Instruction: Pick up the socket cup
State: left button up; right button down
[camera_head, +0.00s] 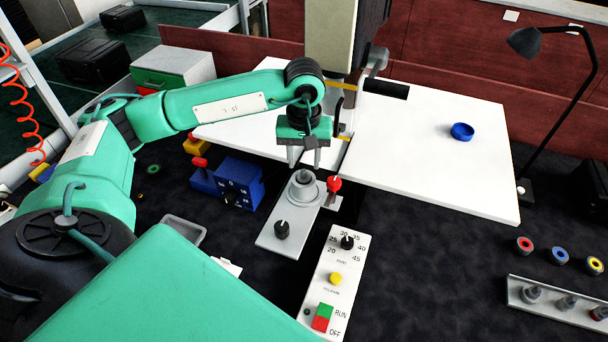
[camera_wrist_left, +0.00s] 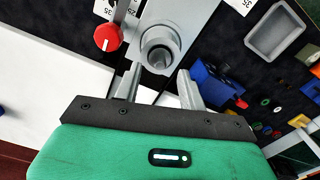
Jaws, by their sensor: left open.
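A grey round socket cup (camera_head: 303,190) stands on a grey metal plate (camera_head: 275,238) in the head view, and from above in the left wrist view the cup (camera_wrist_left: 160,38) shows a round rim and a hollow middle. My left gripper (camera_head: 304,160) points down just above the cup, its fingers apart and nothing between them. In the left wrist view the two fingers (camera_wrist_left: 158,82) show on either side of a line toward the cup. Whether the fingertips are level with its rim I cannot tell. My right gripper is not in view.
A red knob (camera_head: 334,184) stands close right of the cup, and a black knob (camera_head: 282,229) is on the plate's front. A blue box (camera_head: 240,183) lies to the left. A control panel (camera_head: 325,275) is in front. A blue ring (camera_head: 462,131) lies on the white table (camera_head: 430,170).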

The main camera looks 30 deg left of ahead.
aim_at(304, 178)
pick_arm(q)
jog(key=shift+f+p, duration=0.3)
jog(key=shift+f, duration=1)
grip_shut()
jog(key=shift+r, duration=0.1)
